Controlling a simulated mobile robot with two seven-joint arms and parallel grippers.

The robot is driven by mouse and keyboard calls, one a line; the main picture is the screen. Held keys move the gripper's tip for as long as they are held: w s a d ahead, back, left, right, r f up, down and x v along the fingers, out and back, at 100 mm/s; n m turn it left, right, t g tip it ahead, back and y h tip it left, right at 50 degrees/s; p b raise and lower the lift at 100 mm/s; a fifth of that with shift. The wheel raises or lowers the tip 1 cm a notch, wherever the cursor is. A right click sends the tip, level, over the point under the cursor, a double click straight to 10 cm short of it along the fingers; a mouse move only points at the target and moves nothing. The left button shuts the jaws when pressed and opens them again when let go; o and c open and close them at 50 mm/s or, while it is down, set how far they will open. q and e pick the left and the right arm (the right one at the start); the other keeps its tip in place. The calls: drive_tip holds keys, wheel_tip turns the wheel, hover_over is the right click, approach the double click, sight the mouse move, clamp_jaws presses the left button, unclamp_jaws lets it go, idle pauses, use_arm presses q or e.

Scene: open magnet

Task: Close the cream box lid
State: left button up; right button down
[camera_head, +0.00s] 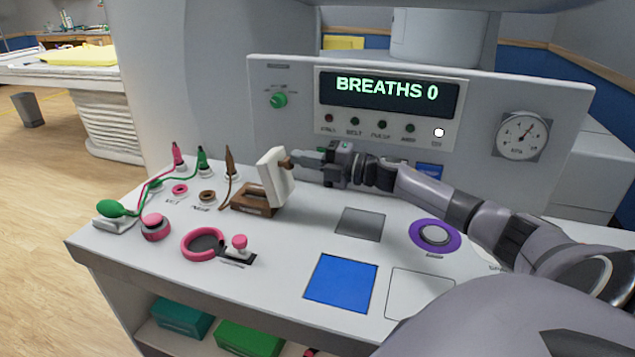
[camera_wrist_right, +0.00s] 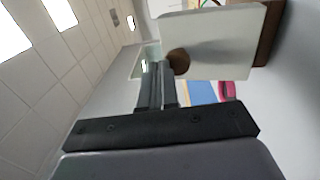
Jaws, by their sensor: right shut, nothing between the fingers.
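The box has a brown base (camera_head: 255,199) on the white console top and a cream lid (camera_head: 276,177) that stands raised, nearly upright and slightly tilted. A brown knob (camera_head: 286,162) sits on the lid's right-hand face. My right gripper (camera_head: 297,158) is shut and empty, with its fingertips at the knob; I cannot tell whether they touch it. In the right wrist view the cream lid (camera_wrist_right: 222,42) fills the upper right. The knob (camera_wrist_right: 178,62) shows just beyond the shut fingertips (camera_wrist_right: 160,68). My left gripper is not in view.
Behind stands an upright panel with a "BREATHS 0" display (camera_head: 390,95) and a gauge (camera_head: 521,135). A pink ring (camera_head: 203,244), a blue square (camera_head: 342,283) and a purple-ringed button (camera_head: 435,235) are on the console top. Cords and plugs (camera_head: 178,155) lie left of the box.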

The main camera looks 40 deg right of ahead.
sight(283, 161)
drive_tip(key=w, duration=0.1)
drive_tip(key=w+a+r, duration=0.1)
drive_tip(key=w, duration=0.1)
drive_tip(key=w+a, duration=0.1)
drive_tip(key=shift+w+a+r, duration=0.15)
drive_tip(key=shift+w+r, duration=0.15)
drive_tip(key=shift+r, duration=0.05)
drive_tip(key=w+a, duration=0.1)
drive_tip(key=w, duration=0.2)
drive_tip(key=w+a+f+g, duration=0.1)
drive_tip(key=w+a, duration=0.1)
drive_tip(key=w+a+f+g+h, duration=0.1)
drive_tip(key=w, duration=0.2)
drive_tip(key=shift+w+a+f, duration=0.15)
drive_tip(key=shift+w+a, duration=0.1)
drive_tip(key=shift+w, duration=0.1)
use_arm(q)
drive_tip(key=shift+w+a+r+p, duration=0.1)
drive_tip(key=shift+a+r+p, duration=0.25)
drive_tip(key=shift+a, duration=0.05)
use_arm(e)
drive_tip(key=shift+w+a+f+g+h, duration=0.3)
drive_tip(key=shift+w+f+g, duration=0.15)
drive_tip(key=shift+f+g, duration=0.1)
drive_tip(key=shift+w+a+f+g+h, duration=0.2)
drive_tip(key=shift+w+f+g+h, duration=0.1)
drive_tip(key=shift+w+f+g, duration=0.2)
drive_tip(key=shift+f, duration=0.15)
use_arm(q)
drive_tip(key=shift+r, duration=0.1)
